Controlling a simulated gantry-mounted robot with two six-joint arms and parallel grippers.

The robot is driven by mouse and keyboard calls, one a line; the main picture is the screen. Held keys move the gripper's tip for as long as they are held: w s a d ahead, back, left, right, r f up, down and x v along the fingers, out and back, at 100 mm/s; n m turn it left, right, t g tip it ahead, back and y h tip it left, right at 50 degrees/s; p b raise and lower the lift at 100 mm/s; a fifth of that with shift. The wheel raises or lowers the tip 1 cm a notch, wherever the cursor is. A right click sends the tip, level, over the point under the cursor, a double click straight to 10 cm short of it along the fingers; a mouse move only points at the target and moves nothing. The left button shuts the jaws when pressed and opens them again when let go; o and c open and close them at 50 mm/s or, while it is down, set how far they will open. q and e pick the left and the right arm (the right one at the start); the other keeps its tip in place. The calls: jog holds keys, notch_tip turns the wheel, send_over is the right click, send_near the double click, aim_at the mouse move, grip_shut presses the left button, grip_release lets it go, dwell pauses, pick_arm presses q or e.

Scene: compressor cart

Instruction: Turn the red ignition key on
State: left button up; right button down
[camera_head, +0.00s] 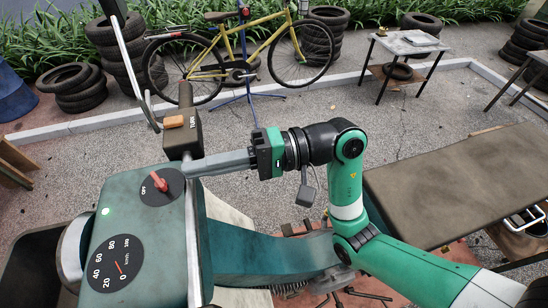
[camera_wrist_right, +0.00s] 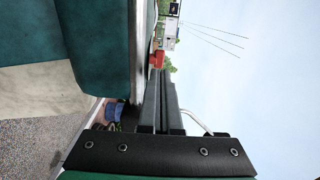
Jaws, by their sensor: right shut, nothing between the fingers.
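The red ignition key (camera_head: 160,183) sits on a round black dial (camera_head: 172,193) on the dark green panel (camera_head: 165,230) of the cart. The word OFF is readable on the dial, to the left of the key. The key's narrow upper end points up and slightly left. My right gripper (camera_head: 188,168) comes in from the right, its long grey fingers shut and empty. In the head view its tips are just right of the key; contact cannot be told. In the right wrist view the red key (camera_wrist_right: 156,60) shows by the fingertips (camera_wrist_right: 160,74). My left gripper is not in view.
A speed gauge (camera_head: 116,263) and a lit green lamp (camera_head: 105,211) are on the panel. A dark handle (camera_head: 183,125) with an orange-brown block (camera_head: 174,121) stands just behind the key. A brown-topped table (camera_head: 460,185) is at the right.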

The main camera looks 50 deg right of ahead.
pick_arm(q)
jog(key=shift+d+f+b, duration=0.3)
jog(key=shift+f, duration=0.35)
pick_arm(e)
jog(key=s+a+v, duration=0.1)
jog(key=v, duration=0.9)
jog(key=shift+s+d, duration=0.3)
jog(key=shift+r, duration=0.1)
